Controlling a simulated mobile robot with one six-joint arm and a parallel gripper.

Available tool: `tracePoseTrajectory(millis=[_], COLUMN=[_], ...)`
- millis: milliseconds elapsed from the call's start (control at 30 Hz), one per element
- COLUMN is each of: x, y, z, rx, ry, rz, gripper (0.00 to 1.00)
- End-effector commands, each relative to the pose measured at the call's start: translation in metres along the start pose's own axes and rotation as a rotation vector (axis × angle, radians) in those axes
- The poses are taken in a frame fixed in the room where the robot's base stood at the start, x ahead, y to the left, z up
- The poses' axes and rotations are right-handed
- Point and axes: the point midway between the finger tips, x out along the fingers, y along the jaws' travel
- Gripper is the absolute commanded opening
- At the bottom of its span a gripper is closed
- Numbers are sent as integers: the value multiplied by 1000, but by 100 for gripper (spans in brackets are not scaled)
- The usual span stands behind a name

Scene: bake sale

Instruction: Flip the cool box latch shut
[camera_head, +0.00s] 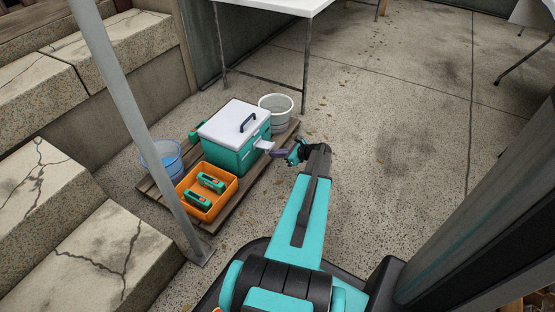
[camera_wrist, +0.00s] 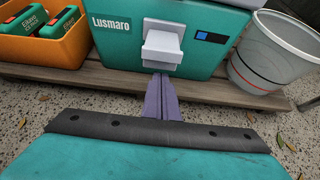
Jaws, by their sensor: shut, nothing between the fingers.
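The cool box (camera_head: 229,156) is teal with a closed white lid (camera_head: 233,120) and a dark handle on top. It stands on a low wooden pallet. Its white latch (camera_head: 264,145) juts out from the front face. In the wrist view the latch (camera_wrist: 162,45) sticks out towards me, under the lid edge and right of the "Lusmaro" lettering. My gripper (camera_wrist: 161,80) has purple fingers pressed together, with nothing between them. The fingertips are just below the latch in the wrist view; I cannot tell whether they touch it. In the head view my gripper (camera_head: 274,153) is right by the latch.
An orange crate (camera_head: 184,204) with green packs sits left of the box on the pallet (camera_head: 217,218). A white bucket (camera_head: 283,110) stands behind right and a clear bluish tub (camera_head: 160,160) left. A slanted metal pole (camera_head: 140,115) crosses the crate's left side. Open concrete lies right.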

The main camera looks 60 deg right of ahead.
Motion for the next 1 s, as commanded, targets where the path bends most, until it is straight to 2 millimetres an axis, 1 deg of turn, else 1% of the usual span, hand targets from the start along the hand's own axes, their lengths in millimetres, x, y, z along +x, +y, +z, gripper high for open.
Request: tracePoseTrajectory(millis=[167,567,1000], x=[-1,-2,-8], y=[0,0,-3], z=[4,5,6], rx=[1,1,4], ry=[0,1,36], rz=[1,0,-4], gripper=[0,0,0])
